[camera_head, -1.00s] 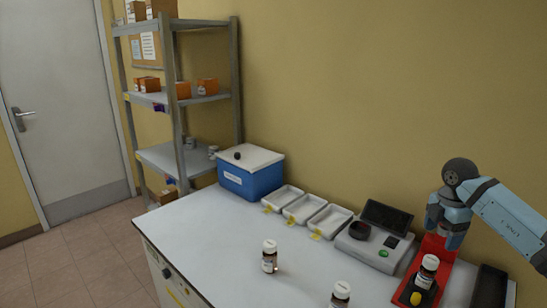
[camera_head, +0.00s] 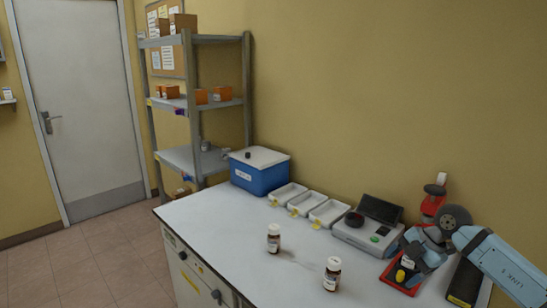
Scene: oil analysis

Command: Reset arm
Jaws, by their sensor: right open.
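My right arm comes in from the right edge, and its blue-grey gripper (camera_head: 424,258) is low over the red device (camera_head: 393,284) at the table's right end. The jaws are open; the fingertips are small and partly hidden by the arm's own parts. Whether a bottle stands between the fingers is hard to tell. My left gripper is out of view.
Two brown bottles with white caps, one (camera_head: 273,240) and another (camera_head: 332,274), stand on the white table (camera_head: 225,225). A grey instrument (camera_head: 365,232), several white trays (camera_head: 328,213) and a blue box (camera_head: 259,175) line the wall. A shelf (camera_head: 200,100) stands left; the table's left front is clear.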

